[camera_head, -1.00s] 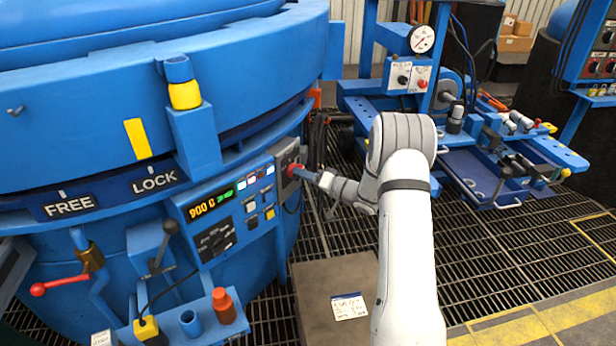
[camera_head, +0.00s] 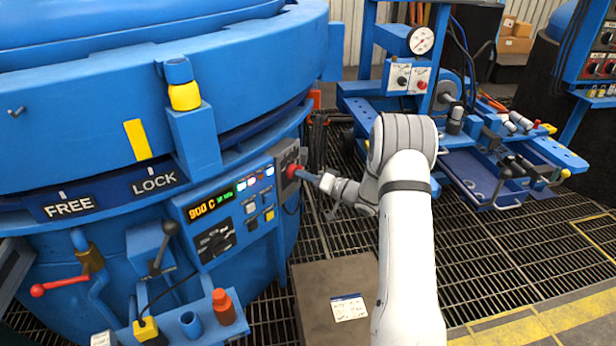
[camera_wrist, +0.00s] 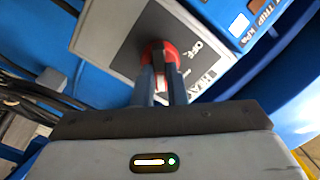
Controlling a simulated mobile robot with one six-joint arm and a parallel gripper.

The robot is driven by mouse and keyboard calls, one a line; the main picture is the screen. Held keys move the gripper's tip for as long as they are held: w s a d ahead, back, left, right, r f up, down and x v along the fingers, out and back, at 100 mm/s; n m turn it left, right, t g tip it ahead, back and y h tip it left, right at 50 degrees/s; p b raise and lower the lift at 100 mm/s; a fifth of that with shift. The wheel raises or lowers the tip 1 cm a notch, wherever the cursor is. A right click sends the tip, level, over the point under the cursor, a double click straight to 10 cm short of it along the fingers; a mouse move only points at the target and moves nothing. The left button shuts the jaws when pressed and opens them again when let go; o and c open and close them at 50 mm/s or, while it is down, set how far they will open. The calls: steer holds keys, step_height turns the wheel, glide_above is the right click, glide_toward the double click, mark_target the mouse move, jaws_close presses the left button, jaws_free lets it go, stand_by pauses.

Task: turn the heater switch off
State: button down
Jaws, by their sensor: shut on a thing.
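The heater switch is a red rotary knob (camera_head: 292,172) on a grey box at the right end of the furnace's control panel. In the wrist view the red knob (camera_wrist: 153,50) sits on a dark plate, with "OFF" and part of a heater label beside it. My gripper (camera_head: 302,175) reaches it from the right. In the wrist view my gripper (camera_wrist: 163,78) has its two blue fingers closed on the knob's handle, one on each side. The fingers hide part of the knob, and I cannot tell exactly where its pointer stands.
The control panel (camera_head: 212,215) with its lit 900 C display is just left of the switch. The blue furnace (camera_head: 70,90) fills the left side. A grey box with a label (camera_head: 335,310) stands below my arm. A blue workbench (camera_head: 470,155) is behind, at the right.

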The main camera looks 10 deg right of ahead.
steer(key=shift+a, duration=0.1)
steer(key=shift+a+n+b, duration=0.1)
steer(key=shift+n+b, duration=6.1)
steer(key=shift+n, duration=3.6)
steer(key=c, duration=1.5)
jaws_free()
steer(key=shift+w, duration=0.1)
steer(key=shift+o, duration=0.2)
